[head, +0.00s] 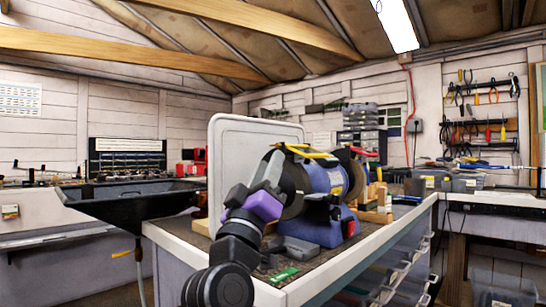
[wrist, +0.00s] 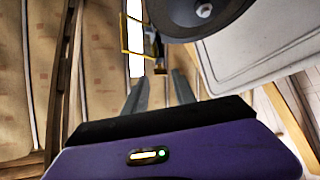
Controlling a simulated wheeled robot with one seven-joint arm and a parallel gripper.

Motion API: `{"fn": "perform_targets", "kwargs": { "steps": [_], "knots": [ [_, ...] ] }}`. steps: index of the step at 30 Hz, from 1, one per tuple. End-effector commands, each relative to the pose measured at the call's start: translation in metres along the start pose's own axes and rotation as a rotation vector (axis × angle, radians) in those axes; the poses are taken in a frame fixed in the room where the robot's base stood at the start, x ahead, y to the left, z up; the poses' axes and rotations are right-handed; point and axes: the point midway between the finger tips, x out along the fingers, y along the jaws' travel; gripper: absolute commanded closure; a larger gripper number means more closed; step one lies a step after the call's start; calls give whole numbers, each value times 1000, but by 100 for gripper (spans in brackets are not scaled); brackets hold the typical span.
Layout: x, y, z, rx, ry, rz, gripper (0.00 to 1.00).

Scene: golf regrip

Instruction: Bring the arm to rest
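My arm rises from the bottom of the head view, with black joints and a purple wrist section. My gripper (head: 272,168) points upward in front of the blue bench grinder (head: 330,182), close to its left wheel. In that view I cannot tell whether it touches the grinder. In the wrist view my gripper (wrist: 160,84) shows two grey fingers standing apart, with nothing held between them. A dark grinder wheel (wrist: 205,14) is above and to the right of the fingertips. A yellow-framed shield (wrist: 124,35) is at upper left.
The grinder stands on a workbench (head: 325,272) with clear drawers below. A pale upright panel (head: 226,150) is behind my gripper. A black tray (head: 125,200) extends left of the bench. Wooden blocks (head: 375,205) sit right of the grinder. Tools (head: 480,95) hang on the back wall.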

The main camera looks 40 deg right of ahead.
Motion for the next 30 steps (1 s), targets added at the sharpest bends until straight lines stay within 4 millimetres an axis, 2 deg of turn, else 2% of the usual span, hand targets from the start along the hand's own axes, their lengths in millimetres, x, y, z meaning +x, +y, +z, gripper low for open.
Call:
{"fn": "perform_targets", "kwargs": {
  "steps": [4, 20, 23, 27, 30],
  "knots": [
    [-6, 0, 0, 1, 0, -1, 68],
    [-6, 0, 0, 0, 1, 0, 68],
    [-6, -2, -6, 8, 26, -8, 68],
    [-8, -5, -28, 96, 110, -54, 68],
    [-26, -20, -34, 169, 179, -130, 68]
  ]
}}
